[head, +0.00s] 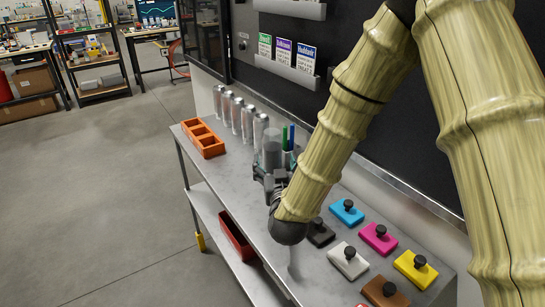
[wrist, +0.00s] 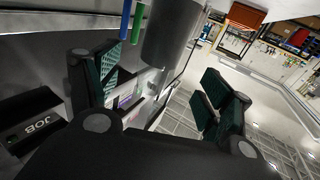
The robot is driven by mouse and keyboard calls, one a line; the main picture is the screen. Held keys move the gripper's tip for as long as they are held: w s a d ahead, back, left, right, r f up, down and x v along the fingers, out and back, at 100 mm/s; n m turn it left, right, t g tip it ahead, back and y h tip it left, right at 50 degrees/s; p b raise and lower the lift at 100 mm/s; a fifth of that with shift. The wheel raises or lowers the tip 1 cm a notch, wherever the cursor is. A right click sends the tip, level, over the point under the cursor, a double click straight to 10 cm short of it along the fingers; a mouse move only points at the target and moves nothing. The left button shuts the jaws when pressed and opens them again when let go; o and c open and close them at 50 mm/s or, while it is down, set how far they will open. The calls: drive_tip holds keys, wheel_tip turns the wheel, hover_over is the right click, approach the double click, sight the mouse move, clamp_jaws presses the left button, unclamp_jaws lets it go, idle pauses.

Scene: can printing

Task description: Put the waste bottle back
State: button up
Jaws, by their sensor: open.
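A grey, see-through cylinder that looks like the waste bottle (head: 272,146) stands upright on the metal bench, near the row of cans. My gripper (head: 268,183) is low over the bench on the near side of this bottle and overlaps its lower part in the head view. In the wrist view the bottle (wrist: 170,35) shows as a grey cylinder beyond and between the spread green-padded fingers of my gripper (wrist: 160,90). The fingers are open, with nothing clamped. The bottle's base is hidden in the head view, and I cannot tell if a finger touches it.
Several silver cans (head: 247,122) stand in a row along the bench's back. An orange compartment tray (head: 211,149) sits at the bench's left end. Blue and green upright sticks (head: 291,138) stand right behind the bottle. Coloured knobbed blocks (head: 378,238) cover the bench's right part.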

sight(274, 160)
drive_tip(key=w, duration=0.2)
drive_tip(key=w+f+p, duration=0.1)
drive_tip(key=w+f, duration=0.1)
drive_tip(key=w, duration=0.1)
drive_tip(key=shift+w+a+f, duration=0.25)
drive_tip(key=shift+w, duration=0.05)
drive_tip(key=shift+w+p, duration=0.35)
drive_tip(key=shift+w, duration=0.05)
drive_tip(key=shift+w+a+r, duration=0.15)
drive_tip(key=shift+w+r, duration=0.1)
drive_tip(key=shift+r, duration=0.1)
drive_tip(key=shift+w+f, duration=0.4)
drive_tip(key=shift+w, duration=0.15)
drive_tip(key=shift+s+r, duration=0.25)
drive_tip(key=c, duration=0.4)
drive_tip(key=shift+f, duration=0.1)
drive_tip(key=c, duration=1)
drive_tip(key=shift+c, duration=1)
drive_tip(key=shift+w, duration=0.1)
